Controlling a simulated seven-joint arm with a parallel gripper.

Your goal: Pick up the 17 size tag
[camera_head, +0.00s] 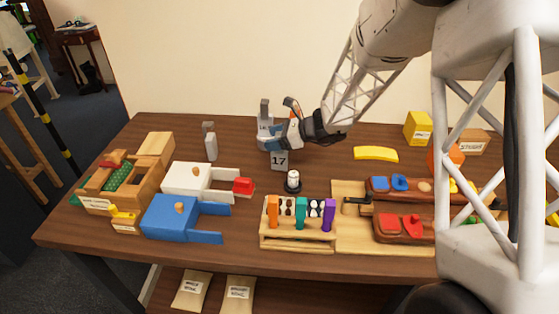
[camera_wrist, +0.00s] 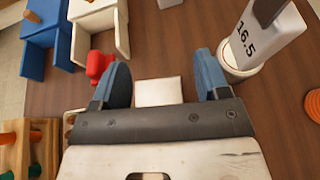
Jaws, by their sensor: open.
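The 17 size tag (camera_head: 280,160) is a small pale upright plate with a dark "17", near the middle of the table. My gripper (camera_head: 269,145), with blue fingers, is right at the tag, partly behind it in the head view. In the wrist view my gripper (camera_wrist: 160,78) is open, with one finger on each side of a white block (camera_wrist: 158,92). This looks like the tag from above; its number does not show there. I cannot tell whether the fingers touch it.
A white box (camera_head: 187,180) with a red piece (camera_head: 243,187) and a blue box (camera_head: 172,216) stand to the left. A white-topped peg (camera_head: 293,181) and a wooden rack (camera_head: 297,241) are in front. An orange disc (camera_wrist: 312,103) lies at the wrist view's right edge.

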